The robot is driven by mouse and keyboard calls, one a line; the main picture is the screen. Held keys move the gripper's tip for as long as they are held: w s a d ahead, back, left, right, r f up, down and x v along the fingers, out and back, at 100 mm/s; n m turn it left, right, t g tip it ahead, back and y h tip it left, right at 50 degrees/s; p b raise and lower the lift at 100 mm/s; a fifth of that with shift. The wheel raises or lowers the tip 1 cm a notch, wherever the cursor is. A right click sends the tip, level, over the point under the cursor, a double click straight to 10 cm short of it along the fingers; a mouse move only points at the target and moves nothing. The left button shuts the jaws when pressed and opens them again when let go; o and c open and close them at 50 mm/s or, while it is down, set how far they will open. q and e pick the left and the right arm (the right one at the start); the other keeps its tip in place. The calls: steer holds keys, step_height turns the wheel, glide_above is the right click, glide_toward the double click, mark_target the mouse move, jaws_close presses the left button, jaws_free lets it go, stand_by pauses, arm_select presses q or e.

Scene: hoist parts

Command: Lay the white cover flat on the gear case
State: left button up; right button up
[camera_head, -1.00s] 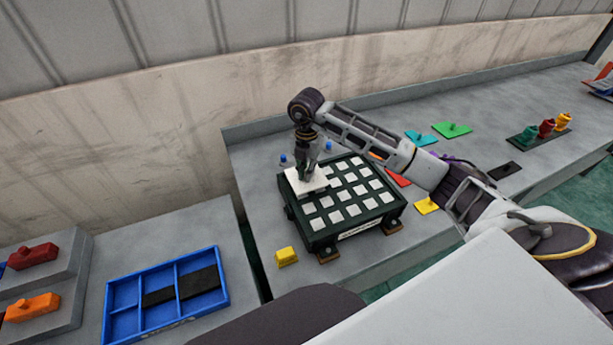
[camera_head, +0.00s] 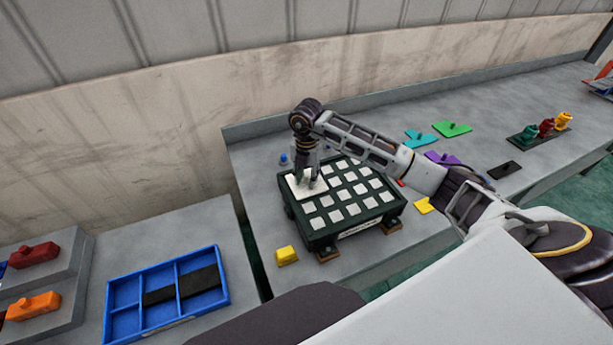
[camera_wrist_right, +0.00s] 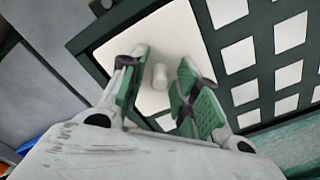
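The white cover (camera_head: 299,190), a square plate with a small knob, lies on the back left corner of the gear case (camera_head: 325,236), a dark green box with a grid of white squares on top. It looks flat, its edges roughly in line with the dark rim. In the right wrist view, the cover (camera_wrist_right: 173,42) shows its knob between the green finger pads, with gaps on both sides. My right gripper (camera_head: 310,180) is open, pointing down around the knob; in the wrist view, the fingers (camera_wrist_right: 158,85) are apart. My left gripper is not in view.
A yellow block (camera_head: 286,256) stands left of the case. A blue tray (camera_head: 125,323) with black pieces lies at lower left. Several coloured plates, including a green one (camera_head: 452,128), lie to the right. A blue peg (camera_head: 284,158) stands behind the case.

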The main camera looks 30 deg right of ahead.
mark_target(306, 175)
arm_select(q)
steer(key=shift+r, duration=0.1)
arm_select(e)
steer(key=shift+r, duration=0.2)
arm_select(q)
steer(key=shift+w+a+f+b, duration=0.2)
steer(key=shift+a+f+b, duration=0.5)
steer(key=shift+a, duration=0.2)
arm_select(e)
step_height(306, 175, up, 12)
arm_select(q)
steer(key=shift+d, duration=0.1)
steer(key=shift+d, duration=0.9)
